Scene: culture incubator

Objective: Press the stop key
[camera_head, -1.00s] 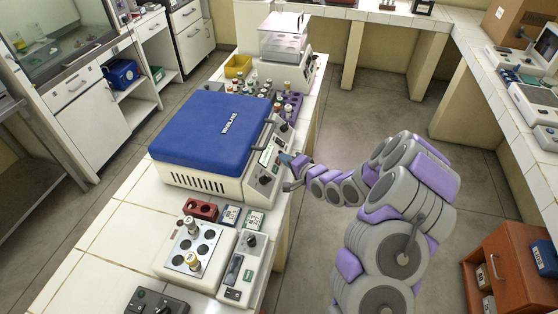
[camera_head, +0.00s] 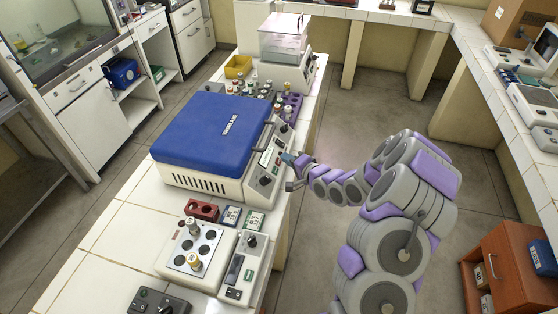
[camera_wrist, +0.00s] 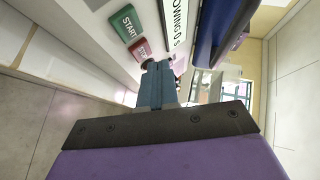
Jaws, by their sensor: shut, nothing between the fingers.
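The blue-lidded incubator (camera_head: 205,128) stands on the white tiled bench, with its control panel on the right side. In the wrist view its red stop key (camera_wrist: 139,48) sits beside the green start key (camera_wrist: 126,22). The red key's label is partly hidden by my fingers. My gripper (camera_wrist: 152,64) is shut and empty, its blue fingertips at the lower edge of the red key. I cannot tell whether they touch it. In the head view my gripper (camera_head: 291,160) is at the panel's right side.
A display strip (camera_wrist: 177,18) on the panel shows text ending "OWING 0 S". A heating block with vials (camera_head: 190,262) stands in front, and a vial rack (camera_head: 293,101) behind.

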